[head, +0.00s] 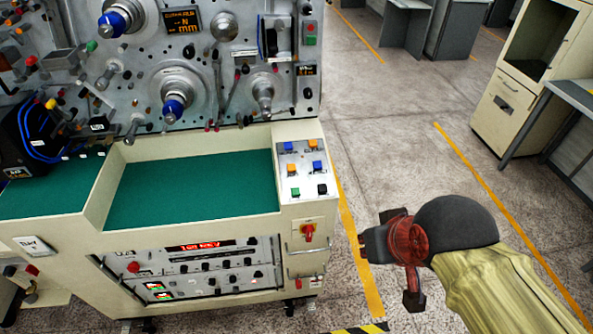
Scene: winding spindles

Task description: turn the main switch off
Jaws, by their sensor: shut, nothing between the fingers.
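The main switch (308,232) is a red rotary knob on a small yellow-and-grey plate. It sits on the cream front of the winding machine, at the right end, below the push-button panel. Its exact handle angle is too small to tell. My gripper (364,244) is to the right of the switch, apart from it in the picture. It points left, is shut and holds nothing. The red joint and dark wrist behind it hide part of the floor, not the switch.
The winding machine's panel of coloured buttons (305,170) lies above the switch, and metal handles (306,270) stick out below it. A green work surface (195,190) is to the left. Open floor with yellow lines is to the right, with a cream cabinet (510,100) further back.

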